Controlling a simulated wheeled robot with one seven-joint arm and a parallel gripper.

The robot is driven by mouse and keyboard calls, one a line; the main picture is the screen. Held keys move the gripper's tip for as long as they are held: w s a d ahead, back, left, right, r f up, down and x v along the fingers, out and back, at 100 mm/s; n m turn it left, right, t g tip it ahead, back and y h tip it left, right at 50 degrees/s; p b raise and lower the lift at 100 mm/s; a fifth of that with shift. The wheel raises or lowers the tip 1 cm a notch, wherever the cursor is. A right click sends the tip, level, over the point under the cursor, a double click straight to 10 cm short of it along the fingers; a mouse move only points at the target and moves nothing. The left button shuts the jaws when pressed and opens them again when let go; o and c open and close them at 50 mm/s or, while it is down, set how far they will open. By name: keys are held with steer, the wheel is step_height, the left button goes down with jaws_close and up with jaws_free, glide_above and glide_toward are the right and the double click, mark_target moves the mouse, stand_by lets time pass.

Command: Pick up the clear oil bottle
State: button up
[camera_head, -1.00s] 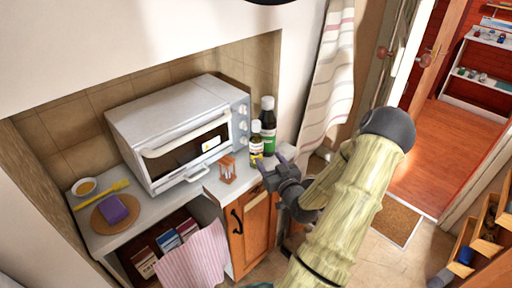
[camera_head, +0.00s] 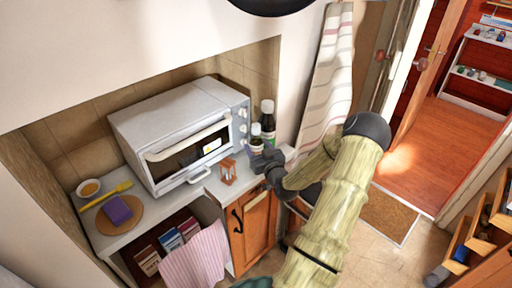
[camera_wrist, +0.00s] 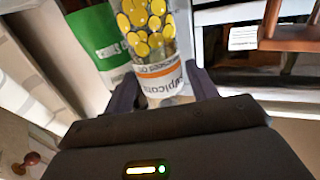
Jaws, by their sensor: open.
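In the wrist view the clear bottle (camera_wrist: 158,70) shows yellow round shapes inside and a white and orange label. My gripper (camera_head: 259,156) is at the bottle's near side and hides its lower part. In the wrist view my gripper (camera_wrist: 164,88) is open, with one finger on each side of the bottle. I cannot tell whether either finger touches it. The taller bottle's green label (camera_wrist: 98,45) is just left of the fingers.
A white toaster oven (camera_head: 180,125) stands left of the bottles. A small wooden-framed object (camera_head: 228,171) stands on the counter (camera_head: 200,190) between oven and gripper. A striped curtain (camera_head: 328,90) hangs close on the right.

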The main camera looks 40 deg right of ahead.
steer(key=shift+x, duration=0.8)
steer(key=c, duration=0.9)
step_height(320, 180, up, 18)
steer(key=shift+r+b, duration=0.1)
steer(key=shift+b, duration=1.05)
